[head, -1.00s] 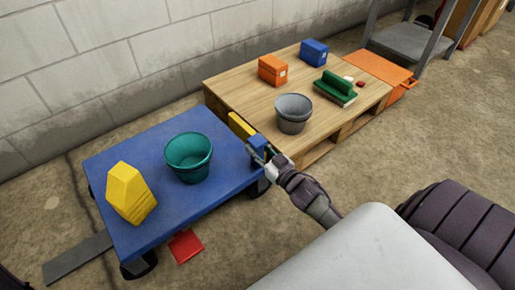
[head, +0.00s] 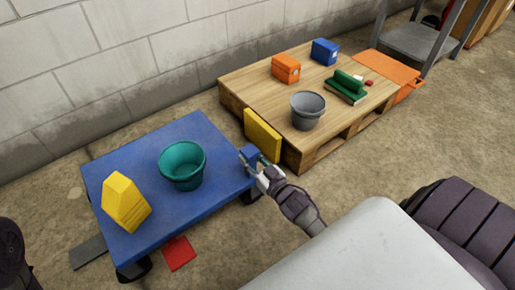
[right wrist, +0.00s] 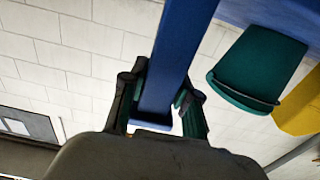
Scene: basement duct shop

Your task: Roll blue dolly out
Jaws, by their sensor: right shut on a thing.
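The blue dolly (head: 215,140) stands on the floor at the left of the head view, on dark wheels. On its deck are a teal bucket (head: 183,165) and a yellow faceted block (head: 125,203). My right gripper (head: 256,163) is at the dolly's right end, shut on its upright blue handle piece. In the right wrist view the blue bar (right wrist: 177,60) runs between the fingers (right wrist: 160,105), and the teal bucket (right wrist: 255,70) and yellow block (right wrist: 300,105) show at the right. My left gripper is not in view.
A wooden pallet (head: 262,100) with a grey bucket (head: 307,110) and boxes stands right of the dolly. A yellow panel (head: 262,135) is at its near end. A red flat piece (head: 178,253) and grey strip (head: 88,252) lie by the dolly.

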